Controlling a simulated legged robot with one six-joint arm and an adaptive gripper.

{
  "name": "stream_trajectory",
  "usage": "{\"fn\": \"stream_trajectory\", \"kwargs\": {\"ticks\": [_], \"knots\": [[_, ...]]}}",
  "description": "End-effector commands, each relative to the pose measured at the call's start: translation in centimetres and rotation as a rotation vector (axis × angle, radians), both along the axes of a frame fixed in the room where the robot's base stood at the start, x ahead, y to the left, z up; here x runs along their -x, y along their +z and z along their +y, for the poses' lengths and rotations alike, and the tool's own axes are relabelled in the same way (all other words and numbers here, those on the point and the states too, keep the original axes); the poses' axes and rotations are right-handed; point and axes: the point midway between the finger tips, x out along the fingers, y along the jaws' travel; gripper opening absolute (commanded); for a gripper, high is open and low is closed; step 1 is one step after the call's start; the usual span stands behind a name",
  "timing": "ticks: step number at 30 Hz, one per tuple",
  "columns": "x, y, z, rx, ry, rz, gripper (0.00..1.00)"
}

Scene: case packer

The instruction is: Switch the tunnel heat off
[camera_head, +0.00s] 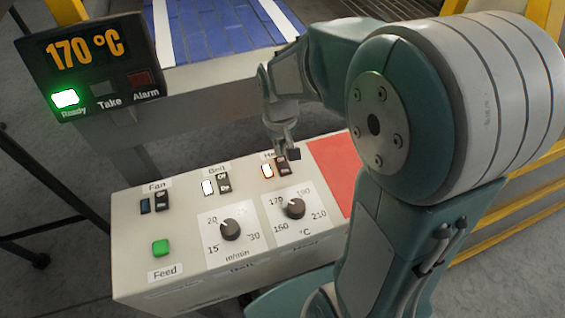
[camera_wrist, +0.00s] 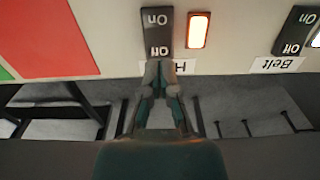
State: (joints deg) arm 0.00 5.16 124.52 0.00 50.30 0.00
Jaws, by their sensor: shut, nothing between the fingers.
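The Heat rocker switch (camera_head: 283,166) is on the top of the white control box, beside its lit orange-white lamp (camera_head: 267,171). The wrist view shows the dark switch (camera_wrist: 158,20) with On and Off lettering, and the glowing lamp (camera_wrist: 199,30) next to it. My gripper (camera_head: 292,154) is shut and empty, partly covering the Heat label. In the wrist view its fingertips (camera_wrist: 159,66) are at the label end of the switch, by the Off lettering. I cannot tell whether they touch it.
The box (camera_head: 130,225) also carries Fan (camera_head: 161,200) and Belt (camera_head: 223,183) switches, two dials, a green Feed button (camera_head: 161,248) and a red panel (camera_head: 334,172). The display (camera_head: 88,62) reads 170 °C with Ready lit green. A blue conveyor (camera_head: 215,28) lies behind.

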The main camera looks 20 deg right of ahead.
Motion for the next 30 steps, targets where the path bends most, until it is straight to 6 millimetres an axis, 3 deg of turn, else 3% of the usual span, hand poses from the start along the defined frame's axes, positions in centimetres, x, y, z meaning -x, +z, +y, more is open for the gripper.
{"fn": "stream_trajectory", "kwargs": {"ticks": [30], "knots": [[0.0, -1.3, 0.0, 0.000, 0.000, 0.001, 0.00]]}}
